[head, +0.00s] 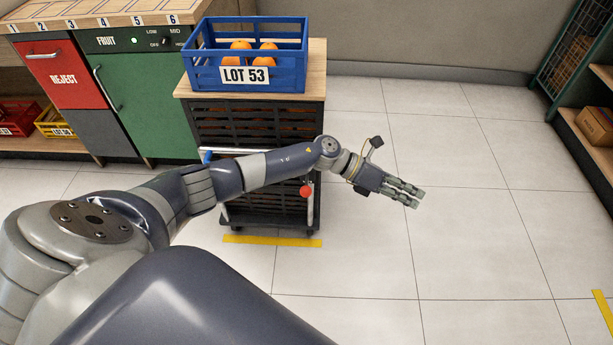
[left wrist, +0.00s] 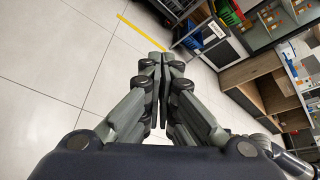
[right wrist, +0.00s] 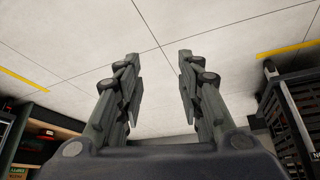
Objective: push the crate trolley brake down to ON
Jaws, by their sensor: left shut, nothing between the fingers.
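The crate trolley (head: 262,125) stands ahead, dark and slatted with a wooden top. A red knob (head: 306,190) shows low on its front right, beside a pale upright bar; I cannot read a brake marking or tell its setting. My left forearm crosses in front of the trolley and hides part of it. My left gripper (head: 404,192) is shut and empty, right of the trolley over open floor, apart from the knob. It also shows in the left wrist view (left wrist: 165,62). My right gripper (right wrist: 159,58) is open and empty; part of the trolley (right wrist: 297,108) shows at right there.
A blue crate (head: 248,78) marked LOT 53 with oranges sits on the trolley. A counter with a red REJECT door (head: 62,78) and a green FRUIT door (head: 150,100) stands left. A shelf rack (head: 590,110) stands at right. Tiled floor at right is clear.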

